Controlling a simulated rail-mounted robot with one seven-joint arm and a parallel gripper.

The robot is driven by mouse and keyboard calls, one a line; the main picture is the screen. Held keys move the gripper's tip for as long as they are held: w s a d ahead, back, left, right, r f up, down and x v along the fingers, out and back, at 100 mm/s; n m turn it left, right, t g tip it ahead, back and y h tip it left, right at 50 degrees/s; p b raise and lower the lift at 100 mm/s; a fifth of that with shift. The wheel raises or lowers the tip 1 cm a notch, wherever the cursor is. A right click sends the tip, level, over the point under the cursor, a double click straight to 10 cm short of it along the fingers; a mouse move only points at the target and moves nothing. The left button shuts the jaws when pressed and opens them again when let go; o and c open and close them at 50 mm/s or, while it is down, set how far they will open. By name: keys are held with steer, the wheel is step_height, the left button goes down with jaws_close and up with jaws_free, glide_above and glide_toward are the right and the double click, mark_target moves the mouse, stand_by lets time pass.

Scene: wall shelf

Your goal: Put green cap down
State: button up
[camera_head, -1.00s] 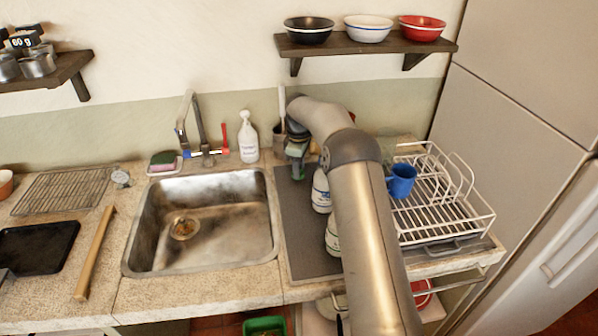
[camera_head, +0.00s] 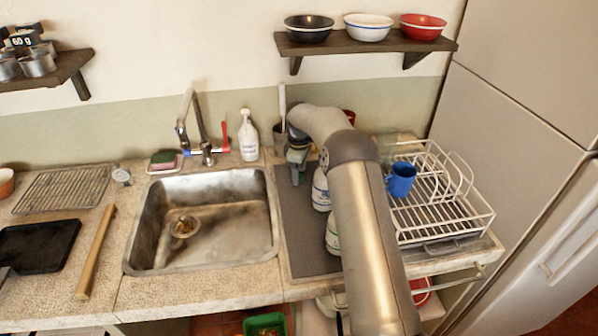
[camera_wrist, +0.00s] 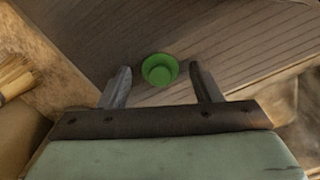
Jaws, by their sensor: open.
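The green cap (camera_wrist: 160,69) is round, with a wide rim and a raised middle. In the wrist view it rests on the dark grey ribbed mat (camera_wrist: 215,55), between the tips of my gripper's fingers or just beyond them. My gripper (camera_wrist: 159,72) is open, with a gap between the cap and each finger. In the head view my gripper (camera_head: 297,174) is low over the back left of the mat (camera_head: 300,240), right of the sink. I cannot clearly make out the cap there.
White bottles (camera_head: 320,190) stand on the mat, partly behind my arm. The sink (camera_head: 205,220) is to the left; a dish rack (camera_head: 440,200) with a blue mug (camera_head: 401,180) is to the right.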

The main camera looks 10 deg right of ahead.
step_height(320, 180, up, 11)
steer(key=b, duration=0.1)
steer(key=s+a+r+m, duration=0.2)
steer(key=s+r+m, duration=0.1)
steer(key=s+r, duration=0.6)
steer(key=s+f+m, duration=0.2)
steer(key=s+m, duration=0.1)
steer(key=s, duration=0.9)
steer(key=s+d+f+m, duration=0.1)
steer(key=s+f+m, duration=0.2)
steer(key=s, duration=1)
steer(key=s+f+m, duration=0.2)
steer(key=s+m, duration=0.1)
steer(key=s, duration=1)
steer(key=shift+d+f+m+t, duration=0.2)
steer(key=shift+d+m+t, duration=0.1)
steer(key=shift+s, duration=0.1)
